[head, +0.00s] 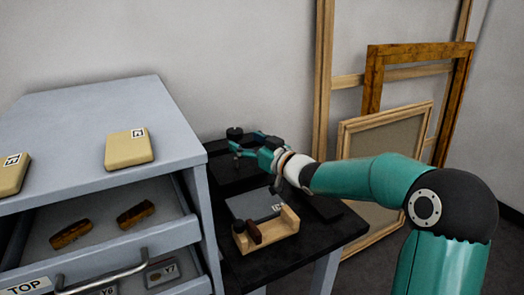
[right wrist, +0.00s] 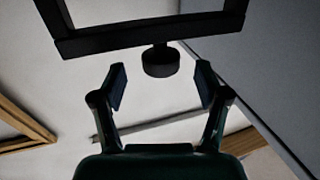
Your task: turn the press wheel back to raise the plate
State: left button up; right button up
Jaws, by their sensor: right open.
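The press (head: 232,172) is a dark block-like form on the black table, partly hidden behind my right gripper. Its wheel (head: 235,132) is a small dark round knob at the top. In the right wrist view, the wheel (right wrist: 162,62) sits on a black rectangular frame (right wrist: 120,38). My right gripper (head: 246,145) is beside the wheel. In the right wrist view, my right gripper (right wrist: 161,76) is open, with the wheel centred just beyond its fingertips and a gap on both sides. The press plate cannot be made out. My left gripper is not in view.
A grey cabinet (head: 90,115) with open drawers stands at the left, with tan boxes (head: 129,149) on top. A wooden holder (head: 268,232) and a grey labelled panel (head: 254,205) are on the black table (head: 325,228). Wooden frames (head: 375,80) lean at the wall.

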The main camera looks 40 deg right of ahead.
jog(key=s, duration=0.6)
jog(key=shift+s+d, duration=0.15)
jog(key=shift+s, duration=0.2)
jog(key=shift+f, duration=0.1)
